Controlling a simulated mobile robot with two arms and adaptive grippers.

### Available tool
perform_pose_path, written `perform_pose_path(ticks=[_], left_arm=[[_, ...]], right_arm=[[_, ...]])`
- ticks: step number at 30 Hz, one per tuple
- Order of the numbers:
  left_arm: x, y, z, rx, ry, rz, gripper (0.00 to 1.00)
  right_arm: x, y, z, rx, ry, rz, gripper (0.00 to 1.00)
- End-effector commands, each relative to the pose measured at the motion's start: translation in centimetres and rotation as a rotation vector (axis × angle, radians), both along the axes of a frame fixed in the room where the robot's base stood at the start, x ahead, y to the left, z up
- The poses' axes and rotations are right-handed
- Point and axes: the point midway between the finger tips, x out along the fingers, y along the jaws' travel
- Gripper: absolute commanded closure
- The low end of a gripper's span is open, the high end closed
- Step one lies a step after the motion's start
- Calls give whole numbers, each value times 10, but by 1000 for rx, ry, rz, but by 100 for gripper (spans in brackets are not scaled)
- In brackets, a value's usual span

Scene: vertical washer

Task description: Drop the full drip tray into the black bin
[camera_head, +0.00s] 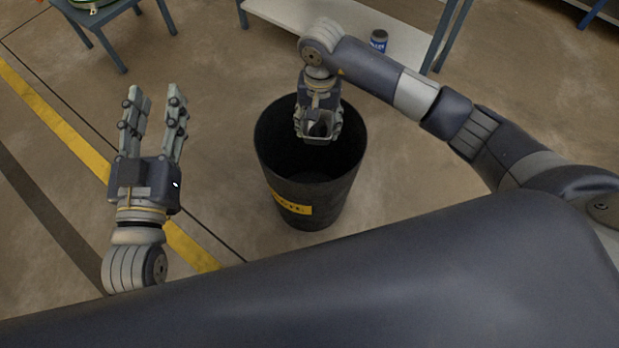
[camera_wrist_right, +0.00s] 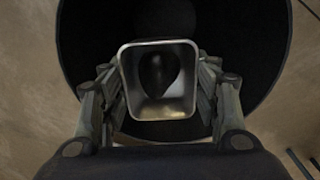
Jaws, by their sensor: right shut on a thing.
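The black bin (camera_head: 312,205) stands on the floor in the middle of the head view, open at the top, with a yellow label on its front. Its dark opening and rim (camera_wrist_right: 75,60) fill much of the right wrist view. My right gripper (camera_head: 318,136) points down over the bin's mouth. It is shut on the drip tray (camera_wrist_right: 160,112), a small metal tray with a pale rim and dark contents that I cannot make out. The tray (camera_head: 329,120) is partly hidden by the fingers in the head view. My left gripper (camera_head: 155,98) is open and empty, left of the bin.
A blue-legged table (camera_head: 100,22) stands at the upper left. A yellow floor line (camera_head: 55,120) runs at the left. The floor around the bin is clear.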

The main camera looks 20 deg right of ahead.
Motion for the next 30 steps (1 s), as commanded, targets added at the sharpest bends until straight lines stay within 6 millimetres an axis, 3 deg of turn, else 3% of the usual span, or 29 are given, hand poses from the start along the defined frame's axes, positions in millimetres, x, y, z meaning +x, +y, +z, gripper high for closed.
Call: perform_pose_path(ticks=[9,18,19,22,30], left_arm=[[-5,-2,24,-34,-125,-8,60],[-5,-2,27,-36,-135,-8,60],[-5,-2,27,-36,-134,-8,60],[-5,-2,26,-36,-134,-8,60],[-5,-2,26,-36,-133,-8,60]], right_arm=[[0,0,-9,-1,0,0,56],[0,0,-10,-1,0,0,56],[0,0,-10,-1,0,0,42],[0,0,-10,-1,0,0,20],[0,0,-10,-1,0,0,20]])
